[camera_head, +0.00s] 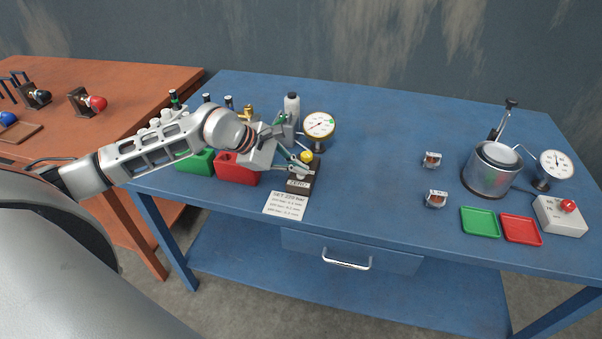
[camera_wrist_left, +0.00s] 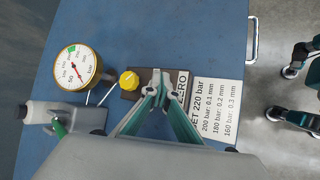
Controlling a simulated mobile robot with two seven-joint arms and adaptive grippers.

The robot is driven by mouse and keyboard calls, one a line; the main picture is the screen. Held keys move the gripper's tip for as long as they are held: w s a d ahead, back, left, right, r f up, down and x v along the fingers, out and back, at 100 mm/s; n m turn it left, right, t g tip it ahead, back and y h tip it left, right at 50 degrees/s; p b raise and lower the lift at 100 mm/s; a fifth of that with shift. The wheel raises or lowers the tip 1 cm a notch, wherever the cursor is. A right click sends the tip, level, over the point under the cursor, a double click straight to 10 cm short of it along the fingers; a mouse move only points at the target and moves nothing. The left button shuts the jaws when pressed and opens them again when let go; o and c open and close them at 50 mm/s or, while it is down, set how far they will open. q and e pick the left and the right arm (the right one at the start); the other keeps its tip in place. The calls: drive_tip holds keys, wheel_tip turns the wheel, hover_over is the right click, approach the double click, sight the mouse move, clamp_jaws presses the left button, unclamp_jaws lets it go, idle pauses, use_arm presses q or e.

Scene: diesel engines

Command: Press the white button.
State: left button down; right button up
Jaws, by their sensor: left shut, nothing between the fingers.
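My left gripper (camera_head: 302,168) is shut and empty, over the dark block (camera_head: 316,178) with a yellow knob (camera_head: 307,156) and a ZERO label (camera_head: 298,184). In the left wrist view its closed fingertips (camera_wrist_left: 157,77) lie between the yellow knob (camera_wrist_left: 129,81) and the ZERO label (camera_wrist_left: 183,88). I see no white button; the fingertips cover the part of the block beside the label, so one there would be hidden. I cannot tell whether the fingertips touch the block. Dark and green parts at the wrist view's right edge may be my right gripper, cut off.
A settings sheet (camera_head: 286,204) lies in front.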

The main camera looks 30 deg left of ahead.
idle(0.3)
use_arm(q)
drive_tip(key=shift+r+p, duration=0.5)
drive_tip(key=shift+r, duration=0.4)
drive_tip(key=shift+r, duration=0.1)
drive_tip(key=shift+r+p, duration=1.4)
drive_tip(key=shift+r, duration=1.05)
